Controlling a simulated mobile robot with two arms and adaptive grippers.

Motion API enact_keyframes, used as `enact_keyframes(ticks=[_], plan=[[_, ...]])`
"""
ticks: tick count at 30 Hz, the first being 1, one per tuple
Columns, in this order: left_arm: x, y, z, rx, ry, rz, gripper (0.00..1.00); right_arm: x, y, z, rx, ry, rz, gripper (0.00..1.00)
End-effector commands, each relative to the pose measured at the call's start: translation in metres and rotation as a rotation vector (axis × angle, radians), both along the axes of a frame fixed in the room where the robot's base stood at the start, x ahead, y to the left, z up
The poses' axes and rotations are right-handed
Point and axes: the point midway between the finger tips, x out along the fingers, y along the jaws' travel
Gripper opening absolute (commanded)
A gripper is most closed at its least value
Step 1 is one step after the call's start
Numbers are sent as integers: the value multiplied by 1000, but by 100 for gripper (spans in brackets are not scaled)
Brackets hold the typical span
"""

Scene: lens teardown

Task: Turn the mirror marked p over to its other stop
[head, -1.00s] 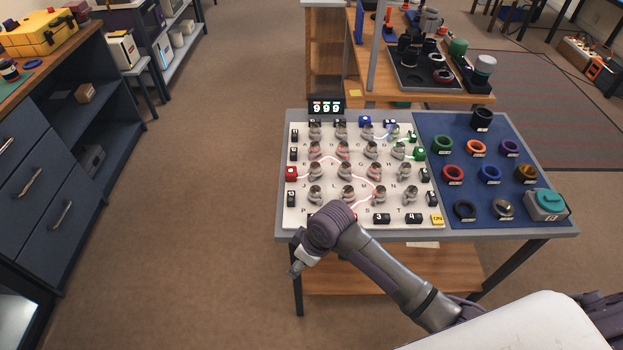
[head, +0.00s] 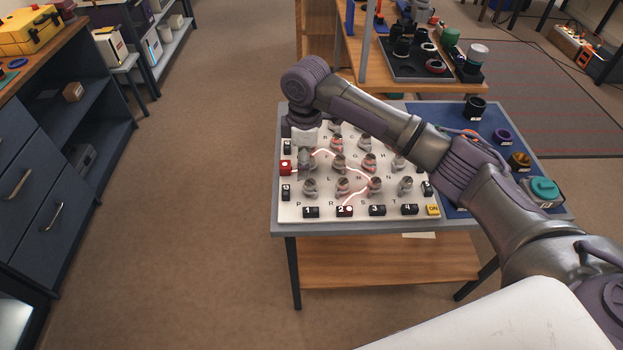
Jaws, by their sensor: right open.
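The mirror marked P (head: 310,188) is a small silvery piece on a round base, at the left end of the front row on the white board (head: 325,217). A small P is printed by its lower left. I cannot tell which stop it rests against. My right gripper (head: 304,146) is open and points down over the board's left side, behind mirror P and apart from it. It is close above a left-column mirror (head: 305,160); I cannot tell whether they touch. The gripper and arm hide the back-left mirrors and the display. My left gripper is not in view.
Other mirrors stand close by, such as one to the right (head: 342,187). A pale beam crosses the board to block 2 (head: 345,210). A blue mat (head: 520,138) with rings lies right.

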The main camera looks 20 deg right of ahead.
Motion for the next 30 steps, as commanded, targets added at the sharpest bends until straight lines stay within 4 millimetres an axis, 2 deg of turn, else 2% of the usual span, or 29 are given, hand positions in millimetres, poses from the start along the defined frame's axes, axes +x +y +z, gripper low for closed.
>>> enact_keyframes(ticks=[1,3,6,8,14,24,30], plan=[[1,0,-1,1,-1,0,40,9,-10,16,-19,-2,5,56],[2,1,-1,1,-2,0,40,14,-19,30,-34,7,12,56],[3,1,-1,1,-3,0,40,17,-25,39,-43,12,17,56],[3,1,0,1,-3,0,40,17,-26,38,-44,16,18,56],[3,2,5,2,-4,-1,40,16,-26,10,-45,18,18,56],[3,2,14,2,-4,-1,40,16,-25,-61,-44,17,18,56],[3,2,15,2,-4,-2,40,17,-24,-87,-43,14,18,56]])
